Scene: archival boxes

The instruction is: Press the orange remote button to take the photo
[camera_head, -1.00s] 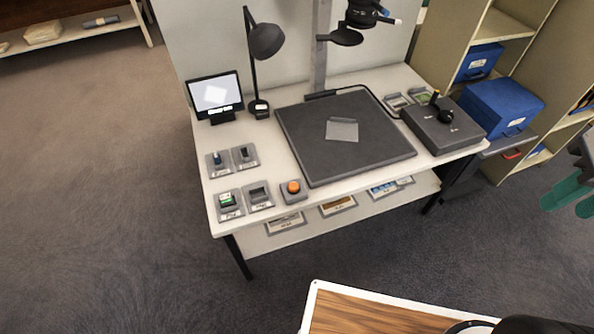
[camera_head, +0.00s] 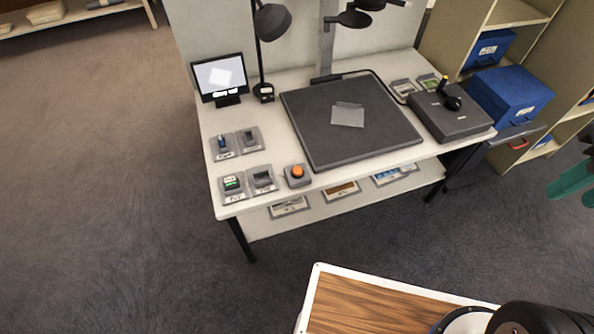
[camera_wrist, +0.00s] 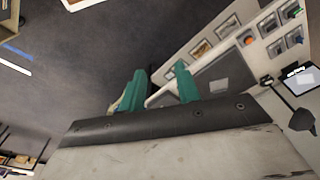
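The orange remote button (camera_head: 297,171) sits on a small grey base at the front edge of the white table (camera_head: 240,203), left of the dark copy board (camera_head: 362,150). It also shows in the wrist view (camera_wrist: 248,40), beyond the fingers and toward the upper right. My gripper's green fingers show at the right edge of the head view (camera_head: 572,186), partly cut off, far right of the table. In the wrist view, the fingers (camera_wrist: 160,76) are spread apart with nothing between them. A pale sheet (camera_head: 347,115) lies on the copy board.
A monitor (camera_head: 220,78) and a black lamp (camera_head: 272,20) stand at the table's back left. Several small grey holders surround the button's left side. A grey control box (camera_head: 452,116) stands at the right. Shelves with blue boxes (camera_head: 510,95) are beyond.

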